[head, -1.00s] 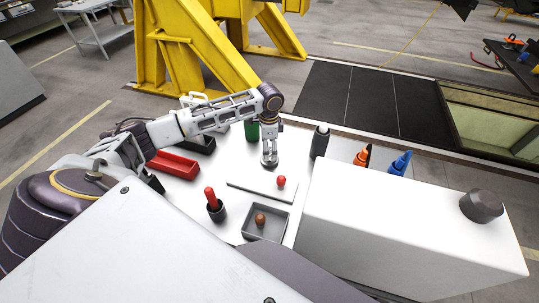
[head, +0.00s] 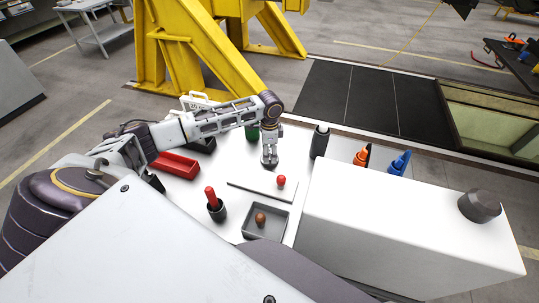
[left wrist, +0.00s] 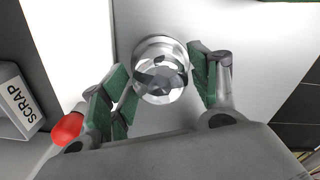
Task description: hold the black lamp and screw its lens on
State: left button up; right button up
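My right gripper is in neither view.
Orange (head: 362,156) and blue (head: 400,163) items and a large white box (head: 410,225) are right.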

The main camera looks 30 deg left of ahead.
pick_arm(q)
jog(key=c, duration=0.5)
jog(key=shift+r, duration=0.1)
jog(key=shift+r+b, duration=0.45)
jog(key=shift+r, duration=4.45)
